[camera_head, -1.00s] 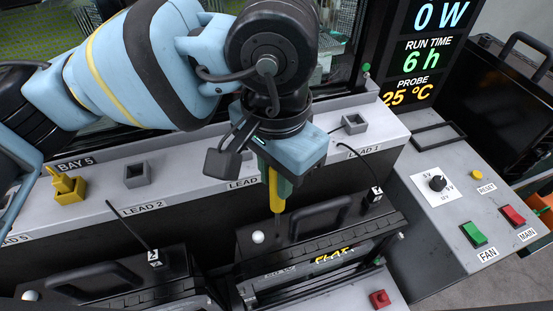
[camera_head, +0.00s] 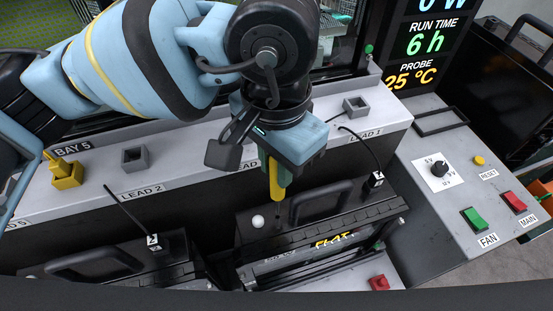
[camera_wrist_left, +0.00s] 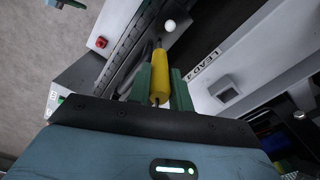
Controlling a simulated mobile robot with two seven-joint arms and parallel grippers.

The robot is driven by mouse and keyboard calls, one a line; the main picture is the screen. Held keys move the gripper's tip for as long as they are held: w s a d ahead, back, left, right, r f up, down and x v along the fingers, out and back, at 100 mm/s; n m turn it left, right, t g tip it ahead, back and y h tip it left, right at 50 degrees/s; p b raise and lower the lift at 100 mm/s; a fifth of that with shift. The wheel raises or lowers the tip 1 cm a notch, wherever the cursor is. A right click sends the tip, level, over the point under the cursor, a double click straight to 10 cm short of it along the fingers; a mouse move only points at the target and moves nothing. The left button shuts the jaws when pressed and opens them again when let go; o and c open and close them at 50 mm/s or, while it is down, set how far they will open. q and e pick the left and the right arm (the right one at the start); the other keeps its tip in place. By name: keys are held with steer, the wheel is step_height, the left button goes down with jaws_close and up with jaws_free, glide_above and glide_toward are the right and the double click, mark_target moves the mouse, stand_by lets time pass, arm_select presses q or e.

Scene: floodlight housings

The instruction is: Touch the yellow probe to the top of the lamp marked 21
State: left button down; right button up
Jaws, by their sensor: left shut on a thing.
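My left gripper (camera_head: 277,178) is shut on the yellow probe (camera_head: 277,186), which points down. In the left wrist view the probe (camera_wrist_left: 160,80) sits between the two green fingers (camera_wrist_left: 160,92). Below it, in the head view, is a black lamp (camera_head: 320,228) with a handle, a small white ball (camera_head: 258,221) on its top and a "FLAT" label on its front. The probe's thin tip is close over this lamp's top, right of the ball; I cannot tell whether it touches. No number 21 is readable. My right gripper is not in view.
Another black lamp (camera_head: 95,265) with a handle stands at the left. Behind is a grey ledge with LEAD labels, grey sockets (camera_head: 134,158) and a yellow holder (camera_head: 66,175). A control panel with green (camera_head: 473,222) and red (camera_head: 514,202) switches is at the right.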

arm_select(q)
steer(key=shift+f, duration=0.2)
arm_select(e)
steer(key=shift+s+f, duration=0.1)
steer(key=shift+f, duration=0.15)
arm_select(q)
steer(key=shift+f+b, duration=0.2)
steer(key=shift+b, duration=0.1)
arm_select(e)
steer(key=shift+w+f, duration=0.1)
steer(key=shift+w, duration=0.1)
arm_select(q)
steer(key=shift+f, duration=0.1)
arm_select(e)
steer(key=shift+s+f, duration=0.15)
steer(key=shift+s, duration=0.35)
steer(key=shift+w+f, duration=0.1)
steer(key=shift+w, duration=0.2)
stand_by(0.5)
arm_select(q)
steer(key=shift+f, duration=0.15)
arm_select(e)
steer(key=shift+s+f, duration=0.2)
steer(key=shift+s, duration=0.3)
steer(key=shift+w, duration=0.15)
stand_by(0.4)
